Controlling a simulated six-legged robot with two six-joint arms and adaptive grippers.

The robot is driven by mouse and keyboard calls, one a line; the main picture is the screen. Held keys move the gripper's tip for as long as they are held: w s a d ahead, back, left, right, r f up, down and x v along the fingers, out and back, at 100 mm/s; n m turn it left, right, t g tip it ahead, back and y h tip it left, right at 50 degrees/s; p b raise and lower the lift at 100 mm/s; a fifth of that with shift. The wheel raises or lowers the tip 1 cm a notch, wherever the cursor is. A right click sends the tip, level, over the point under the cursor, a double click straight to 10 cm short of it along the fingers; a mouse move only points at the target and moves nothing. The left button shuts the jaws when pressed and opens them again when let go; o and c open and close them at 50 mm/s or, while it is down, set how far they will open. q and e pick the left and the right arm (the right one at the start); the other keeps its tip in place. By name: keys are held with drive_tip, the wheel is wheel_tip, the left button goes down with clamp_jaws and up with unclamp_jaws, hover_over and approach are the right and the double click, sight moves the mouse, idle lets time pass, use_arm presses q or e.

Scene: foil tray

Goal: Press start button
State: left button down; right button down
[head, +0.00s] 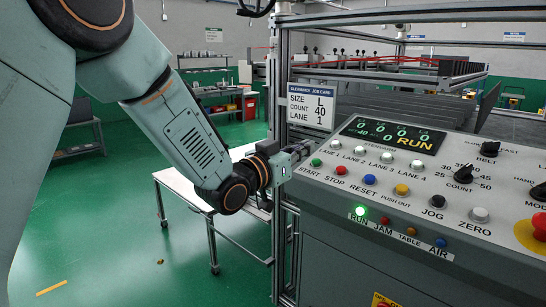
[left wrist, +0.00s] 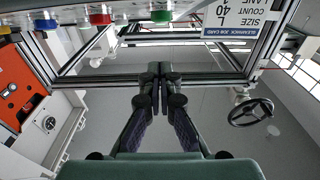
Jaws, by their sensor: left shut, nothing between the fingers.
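The green START button (head: 315,162) is at the left end of the lower button row on the grey control panel (head: 400,165). It also shows at the top of the left wrist view (left wrist: 160,14). My left gripper (head: 302,150) is shut and empty, just left of the START button in the head view. In the left wrist view its closed fingertips (left wrist: 160,72) point toward the frame below the green button, with a visible gap. The green RUN lamp (head: 360,211) is lit, and the display (head: 392,135) reads RUN. My right gripper is not in view.
The red STOP button (head: 340,170) and blue RESET button (head: 369,179) sit right of START. White lane buttons (head: 360,151) lie above. A metal frame post (head: 280,80) and job card (head: 311,107) stand close to my left gripper. A white table (head: 195,185) is behind my arm.

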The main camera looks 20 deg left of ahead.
use_arm(q)
drive_tip(key=shift+r+b+v, duration=0.3)
drive_tip(key=shift+b+v, duration=0.25)
drive_tip(key=shift+v, duration=3.85)
drive_tip(key=s+f+n+g+y+b, duration=0.2)
drive_tip(key=s+f+g, duration=0.1)
drive_tip(key=f, duration=0.9)
drive_tip(key=s+f+n+g+y+b, duration=0.1)
drive_tip(key=s+f+g+b, duration=0.2)
drive_tip(key=f, duration=0.9)
drive_tip(key=s+f+n+g+y+b, duration=0.1)
drive_tip(key=s+f+n+g+y, duration=0.2)
drive_tip(key=f, duration=0.8)
drive_tip(key=s+f+m+g+b, duration=0.1)
drive_tip(key=s+f+g+b, duration=0.7)
drive_tip(key=s+f, duration=1.8)
drive_tip(key=s, duration=0.2)
drive_tip(key=shift+s+f+m+g, duration=0.2)
drive_tip(key=shift+s+m+g, duration=0.1)
